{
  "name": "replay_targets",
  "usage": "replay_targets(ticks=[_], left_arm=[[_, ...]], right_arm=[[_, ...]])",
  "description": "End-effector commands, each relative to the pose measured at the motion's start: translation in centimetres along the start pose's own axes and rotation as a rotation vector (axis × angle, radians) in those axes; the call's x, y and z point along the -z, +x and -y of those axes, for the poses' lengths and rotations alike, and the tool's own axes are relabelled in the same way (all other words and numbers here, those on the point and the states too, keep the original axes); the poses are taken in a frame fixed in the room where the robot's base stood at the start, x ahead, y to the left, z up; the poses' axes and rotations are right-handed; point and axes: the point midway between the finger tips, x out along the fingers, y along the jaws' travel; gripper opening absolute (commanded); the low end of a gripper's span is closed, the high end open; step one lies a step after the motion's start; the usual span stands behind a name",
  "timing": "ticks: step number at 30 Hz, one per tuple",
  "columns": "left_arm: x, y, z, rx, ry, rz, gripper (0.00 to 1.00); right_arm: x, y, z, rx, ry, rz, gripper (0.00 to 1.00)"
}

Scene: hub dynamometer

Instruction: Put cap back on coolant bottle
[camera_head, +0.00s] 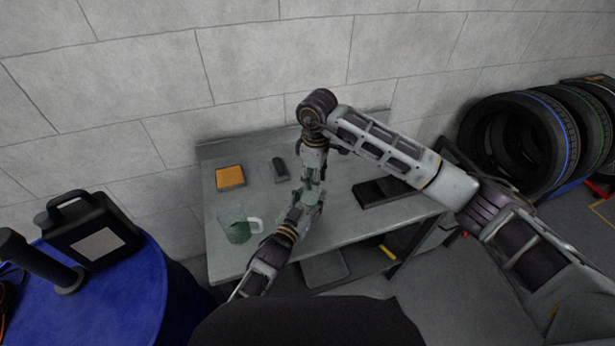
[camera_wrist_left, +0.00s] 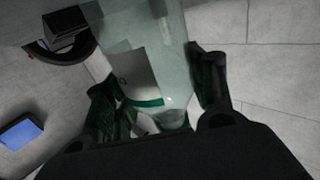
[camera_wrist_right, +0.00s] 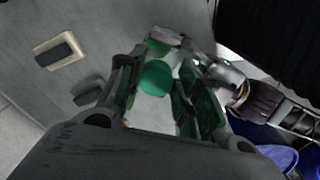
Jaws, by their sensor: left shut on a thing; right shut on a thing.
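The coolant bottle (camera_wrist_left: 174,62) is pale and translucent, with a white label and a green band in the left wrist view. My left gripper (camera_wrist_left: 155,100) is shut on it, one finger on each side. In the head view my left gripper (camera_head: 303,203) holds it above the table, small and partly hidden. My right gripper (camera_head: 313,178) comes down from above, close over the left one. In the right wrist view a round green thing, apparently the cap (camera_wrist_right: 157,77), lies between my right fingers. Whether cap and bottle touch cannot be told.
The grey table (camera_head: 335,222) holds a green-tinted jug (camera_head: 236,226) with a white handle, an orange pad (camera_head: 230,177), a small dark object (camera_head: 280,169) and a black tray (camera_head: 383,191). A blue drum (camera_head: 100,305) bears a black can (camera_head: 92,228). Tires (camera_head: 520,140) stand right.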

Motion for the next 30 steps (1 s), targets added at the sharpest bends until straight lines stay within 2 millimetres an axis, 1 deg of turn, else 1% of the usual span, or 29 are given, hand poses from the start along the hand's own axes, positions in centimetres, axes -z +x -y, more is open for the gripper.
replay_targets(ticks=[1, 3, 4, 8, 20, 23, 30], left_arm=[[-0.1, 0.0, 0.1, 0.002, 0.0, 0.003, 0.0], [-0.1, 0.0, 0.1, 0.002, 0.0, 0.003, 0.0], [-0.1, 0.0, 0.1, 0.001, 0.0, 0.003, 0.0], [-0.1, 0.0, 0.0, 0.001, 0.0, 0.003, 0.0], [-0.1, 0.0, -0.1, 0.0, 0.0, 0.002, 0.0], [-0.1, 0.0, -0.1, -0.001, 0.0, 0.002, 0.0], [-0.1, 0.0, -0.1, -0.001, -0.001, 0.002, 0.0]], right_arm=[[0.1, 0.1, 0.3, 0.006, -0.006, 0.0, 0.28], [0.1, 0.1, 0.3, 0.006, -0.007, 0.0, 0.28], [0.1, 0.1, 0.3, 0.006, -0.007, 0.0, 0.39], [0.1, 0.1, 0.2, 0.004, -0.006, 0.0, 0.55], [0.1, -0.2, 0.1, 0.001, -0.004, -0.001, 0.56], [0.1, -0.8, 0.0, 0.0, -0.004, -0.002, 0.56], [0.1, -3.0, 0.0, -0.001, -0.004, -0.002, 0.56]])
